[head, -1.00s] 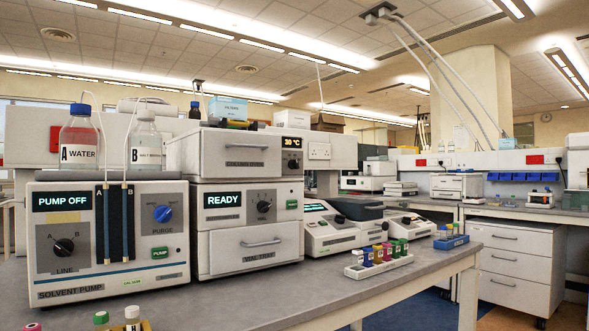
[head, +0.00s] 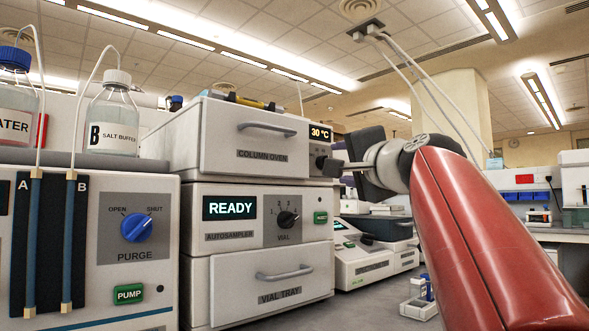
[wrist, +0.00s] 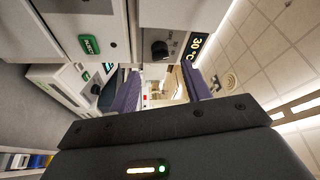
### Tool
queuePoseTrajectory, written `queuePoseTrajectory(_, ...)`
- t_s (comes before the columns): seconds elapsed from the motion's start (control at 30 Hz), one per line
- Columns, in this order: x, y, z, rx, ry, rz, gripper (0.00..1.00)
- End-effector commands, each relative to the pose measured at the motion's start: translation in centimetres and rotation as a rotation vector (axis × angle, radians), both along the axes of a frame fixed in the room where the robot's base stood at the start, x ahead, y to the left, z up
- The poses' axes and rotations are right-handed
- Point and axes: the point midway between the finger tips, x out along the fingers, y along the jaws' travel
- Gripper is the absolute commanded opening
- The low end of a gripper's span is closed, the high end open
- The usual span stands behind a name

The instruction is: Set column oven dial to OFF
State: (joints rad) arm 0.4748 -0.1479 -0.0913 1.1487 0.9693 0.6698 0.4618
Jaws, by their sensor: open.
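The column oven (head: 250,142) is the white upper unit of the stack, with a drawer handle and a display reading 30 °C (head: 320,133). Its dial is a small black knob below the display, partly crowded by my gripper in the head view; it shows clearly in the wrist view as the oven dial (wrist: 160,50), beside the display (wrist: 196,46). My gripper (head: 335,164) is at the oven's right front corner, close to the dial. In the wrist view the two dark purple fingers (wrist: 163,88) stand apart with nothing between them. The dial's pointer setting is too small to read.
Below the oven is the autosampler (head: 230,235), showing READY, with its own black vial dial (head: 287,218). The solvent pump (head: 100,245) with a blue purge knob stands left. Bottles (head: 113,120) stand on top. Bench instruments (head: 365,245) and a vial rack (head: 420,300) are right.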

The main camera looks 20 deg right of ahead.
Motion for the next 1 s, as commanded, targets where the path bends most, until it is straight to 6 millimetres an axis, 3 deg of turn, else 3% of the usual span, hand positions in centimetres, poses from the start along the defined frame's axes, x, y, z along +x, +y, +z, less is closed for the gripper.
queuePoseTrajectory(0.4, 6.1, -0.1, 0.9, -0.001, 0.003, 0.001, 0.48)
queuePoseTrajectory(0.77, 6.8, -0.1, 0.8, -0.002, 0.003, 0.001, 0.48)
queuePoseTrajectory(1.0, 6.8, -0.1, 0.8, -0.002, 0.003, 0.001, 0.19)
